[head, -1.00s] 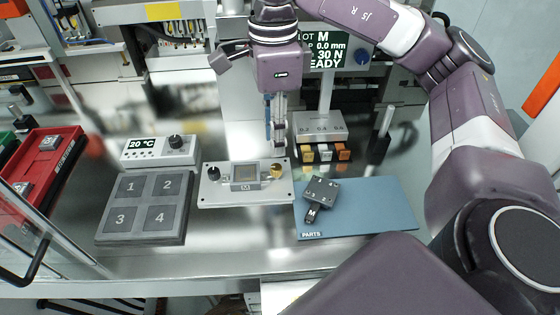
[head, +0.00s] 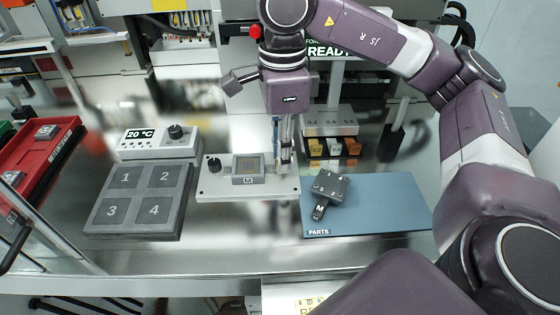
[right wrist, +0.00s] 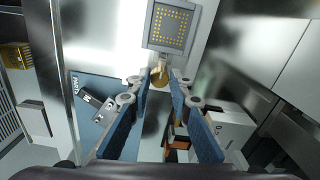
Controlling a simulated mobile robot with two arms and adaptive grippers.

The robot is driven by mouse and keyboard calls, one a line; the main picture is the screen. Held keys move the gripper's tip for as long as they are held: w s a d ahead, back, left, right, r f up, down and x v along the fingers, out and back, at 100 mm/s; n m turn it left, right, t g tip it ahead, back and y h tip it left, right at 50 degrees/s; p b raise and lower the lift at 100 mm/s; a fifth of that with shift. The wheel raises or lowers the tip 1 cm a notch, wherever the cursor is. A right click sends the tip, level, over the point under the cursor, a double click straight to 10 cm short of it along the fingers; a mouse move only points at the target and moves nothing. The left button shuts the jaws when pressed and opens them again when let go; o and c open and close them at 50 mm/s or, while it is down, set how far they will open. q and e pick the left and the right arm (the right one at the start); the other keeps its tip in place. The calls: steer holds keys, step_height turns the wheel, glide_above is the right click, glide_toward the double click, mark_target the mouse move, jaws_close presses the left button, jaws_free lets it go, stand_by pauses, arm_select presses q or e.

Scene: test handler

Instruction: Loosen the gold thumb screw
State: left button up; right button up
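The gold thumb screw (right wrist: 160,78) shows in the right wrist view, at the edge of the grey socket with gold contacts (right wrist: 171,26). My right gripper (right wrist: 163,75) is open, with its two blue-padded fingertips on either side of the screw and gaps visible. I cannot tell whether the tips are level with it or above it. In the head view my right gripper (head: 285,168) points down over the right end of the light plate (head: 225,190) and hides the screw. The socket (head: 247,168) sits mid-plate, with a black knob (head: 214,164) at left. My left gripper is not in view.
Right of the plate lies a blue parts mat (head: 390,205) with a dark block (head: 329,186) on it. Orange and white blocks (head: 334,147) stand behind. A numbered tray (head: 104,226) and temperature unit (head: 150,147) are at left. The bench front is clear.

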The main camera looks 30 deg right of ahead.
steer(key=c, duration=0.3)
steer(key=shift+f+n+b, duration=0.2)
steer(key=shift+n+b, duration=0.3)
steer(key=shift+n, duration=0.5)
steer(key=shift+r+n, duration=0.2)
steer(key=shift+n, duration=2)
